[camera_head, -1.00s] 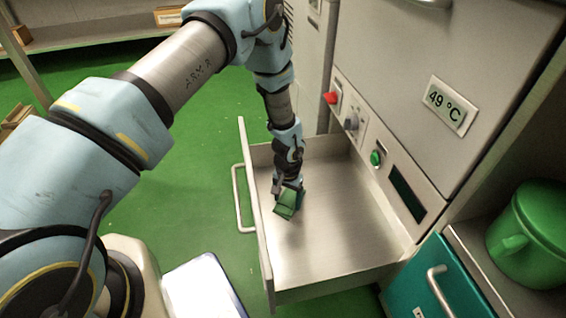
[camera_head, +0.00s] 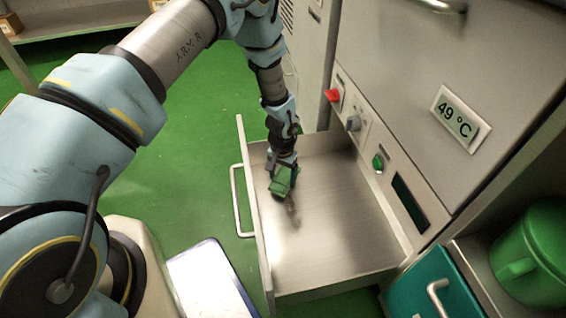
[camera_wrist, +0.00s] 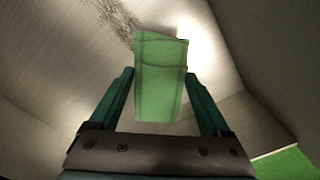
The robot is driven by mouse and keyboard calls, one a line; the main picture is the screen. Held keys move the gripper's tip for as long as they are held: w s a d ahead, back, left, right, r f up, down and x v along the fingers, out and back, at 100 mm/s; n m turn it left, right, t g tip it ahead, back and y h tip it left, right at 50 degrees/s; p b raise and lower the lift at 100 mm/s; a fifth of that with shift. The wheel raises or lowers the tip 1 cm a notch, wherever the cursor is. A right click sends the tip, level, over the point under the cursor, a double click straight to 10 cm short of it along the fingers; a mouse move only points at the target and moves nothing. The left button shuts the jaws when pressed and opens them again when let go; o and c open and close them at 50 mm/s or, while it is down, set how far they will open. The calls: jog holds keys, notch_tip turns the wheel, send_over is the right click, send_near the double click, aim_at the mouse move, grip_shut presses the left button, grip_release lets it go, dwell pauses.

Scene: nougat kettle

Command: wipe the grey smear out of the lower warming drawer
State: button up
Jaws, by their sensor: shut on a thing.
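The lower warming drawer (camera_head: 340,250) is pulled open, with a bare metal floor. My gripper (camera_head: 283,168) reaches down into it, near the front panel, and is shut on a folded green cloth (camera_head: 282,184). In the wrist view the cloth (camera_wrist: 160,85) sits between the two teal fingers (camera_wrist: 160,100). The grey smear (camera_wrist: 118,18) shows there as dark speckles just beyond the cloth's upper left edge. In the head view a dull patch, likely the smear (camera_head: 294,214), lies just below the cloth. I cannot tell whether the cloth touches the floor.
The drawer front (camera_head: 257,225) with its handle (camera_head: 238,200) stands left of my gripper. The control panel with a red switch (camera_head: 332,95) and a green button (camera_head: 378,163) rises at right.

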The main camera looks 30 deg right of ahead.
jog(key=shift+r+p, duration=1.55)
jog(key=shift+r, duration=1)
jog(key=shift+f+b, duration=0.15)
jog(key=shift+b, duration=0.35)
